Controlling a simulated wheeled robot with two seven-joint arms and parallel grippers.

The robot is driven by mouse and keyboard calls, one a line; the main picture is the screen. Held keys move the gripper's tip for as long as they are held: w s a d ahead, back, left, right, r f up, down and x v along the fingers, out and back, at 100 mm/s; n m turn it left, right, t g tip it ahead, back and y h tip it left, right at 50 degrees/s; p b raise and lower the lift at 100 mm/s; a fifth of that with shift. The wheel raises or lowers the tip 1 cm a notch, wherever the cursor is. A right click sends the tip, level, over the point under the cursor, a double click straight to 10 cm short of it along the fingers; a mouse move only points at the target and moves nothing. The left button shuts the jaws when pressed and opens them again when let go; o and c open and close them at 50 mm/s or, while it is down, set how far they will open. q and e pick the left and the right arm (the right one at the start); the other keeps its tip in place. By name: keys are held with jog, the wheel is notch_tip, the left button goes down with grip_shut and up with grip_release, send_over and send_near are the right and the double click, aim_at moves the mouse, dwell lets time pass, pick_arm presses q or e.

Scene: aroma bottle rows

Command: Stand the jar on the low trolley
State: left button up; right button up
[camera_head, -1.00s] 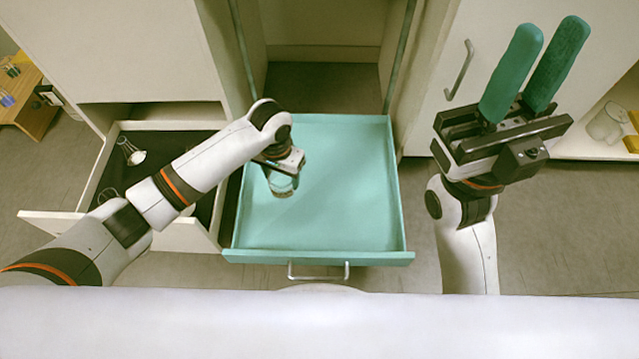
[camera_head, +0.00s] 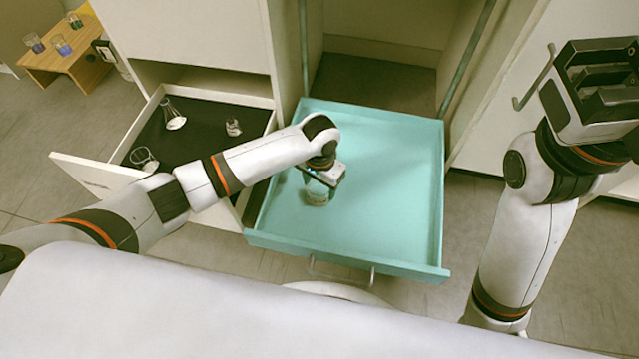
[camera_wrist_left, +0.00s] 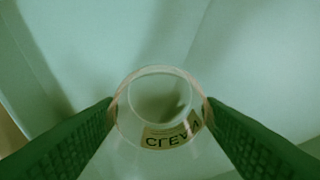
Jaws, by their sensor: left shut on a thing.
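A drawer with a dark floor (camera_head: 190,140) stands open left of the trolley, holding several glass vessels. A small wooden table (camera_head: 75,72) with glasses is at the far left. Cabinet walls flank the trolley's back. The tray's middle and right are clear.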

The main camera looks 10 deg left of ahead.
pick_arm(q)
jog(key=shift+f, duration=0.1)
jog(key=o, duration=1)
